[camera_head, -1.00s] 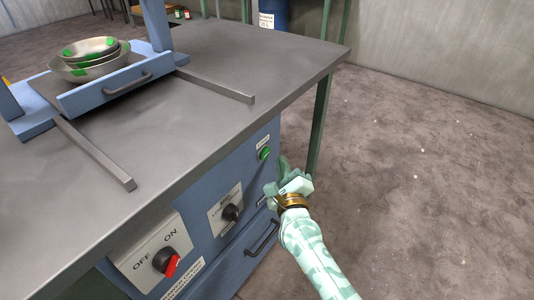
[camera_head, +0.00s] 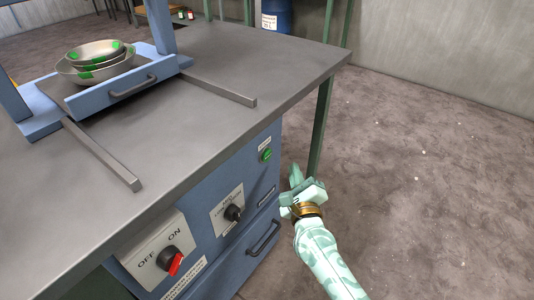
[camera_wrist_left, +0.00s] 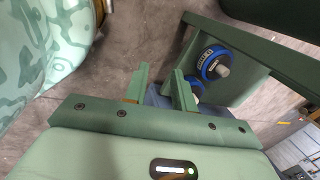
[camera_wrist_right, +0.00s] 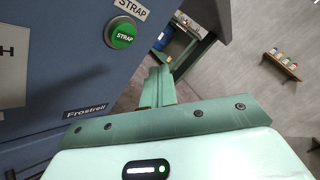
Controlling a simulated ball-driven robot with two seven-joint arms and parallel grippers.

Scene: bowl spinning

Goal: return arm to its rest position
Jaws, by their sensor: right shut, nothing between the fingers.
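My right arm comes up from the bottom right in the head view. Its gripper (camera_head: 297,178) is shut and empty, in front of the blue cabinet's right edge and below the table top. In the right wrist view, its fingers (camera_wrist_right: 159,82) are together, beside the green STRAP button (camera_wrist_right: 123,33) and apart from it. My left gripper is not in the head view. In the left wrist view, its two fingers (camera_wrist_left: 160,88) stand apart with nothing between them.
The grey table (camera_head: 225,60) carries a blue frame with a tray (camera_head: 112,98) and stacked metal bowls (camera_head: 88,72). The cabinet front has a red switch (camera_head: 170,260), a black knob (camera_head: 233,213) and a drawer handle (camera_head: 263,237). Floor at the right is clear.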

